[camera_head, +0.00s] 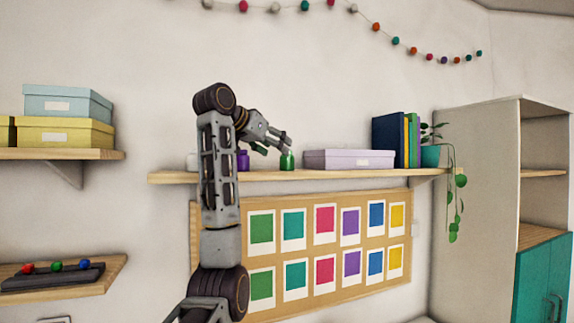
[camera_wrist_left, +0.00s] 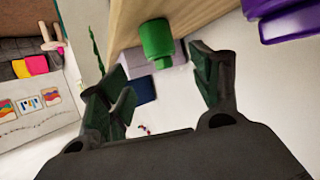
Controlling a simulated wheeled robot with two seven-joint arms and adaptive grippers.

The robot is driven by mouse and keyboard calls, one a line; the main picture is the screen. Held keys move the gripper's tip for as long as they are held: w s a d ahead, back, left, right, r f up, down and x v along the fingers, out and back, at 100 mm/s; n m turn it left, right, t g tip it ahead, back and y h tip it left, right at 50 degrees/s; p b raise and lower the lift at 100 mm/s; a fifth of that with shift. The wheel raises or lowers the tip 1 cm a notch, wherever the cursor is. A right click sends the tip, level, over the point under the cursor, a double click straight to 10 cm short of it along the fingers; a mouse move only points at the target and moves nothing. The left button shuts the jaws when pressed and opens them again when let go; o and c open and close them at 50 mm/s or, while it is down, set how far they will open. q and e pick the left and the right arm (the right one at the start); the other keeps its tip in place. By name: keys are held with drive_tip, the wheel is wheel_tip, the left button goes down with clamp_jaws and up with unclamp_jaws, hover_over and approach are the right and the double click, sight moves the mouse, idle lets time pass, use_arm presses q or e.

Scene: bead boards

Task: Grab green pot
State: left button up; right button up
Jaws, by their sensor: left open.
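The small green pot (camera_head: 287,161) stands upright on the long wooden wall shelf (camera_head: 215,177). My left gripper (camera_head: 275,146) is open at the shelf, close to the pot's upper left in the head view. In the left wrist view the green pot (camera_wrist_left: 157,40) lies ahead of the two parted fingers of my left gripper (camera_wrist_left: 160,78), and nothing is held. I cannot tell whether a finger touches the pot. My right gripper is not in view.
A purple pot (camera_head: 243,160) stands left of the green one, partly behind my arm. It also shows in the left wrist view (camera_wrist_left: 288,18). A lilac box (camera_head: 349,160), books (camera_head: 389,140) and a teal plant pot (camera_head: 430,156) stand to the right.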

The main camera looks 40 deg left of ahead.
sight(283, 155)
use_arm(q)
drive_tip(key=shift+x, duration=1.15)
drive_tip(key=shift+w, duration=0.1)
drive_tip(key=shift+w, duration=0.1)
drive_tip(key=shift+p+x, duration=0.9)
drive_tip(key=shift+x, duration=0.4)
drive_tip(key=shift+p+x, duration=0.35)
drive_tip(key=shift+x, duration=0.9)
drive_tip(key=shift+a+f, duration=0.15)
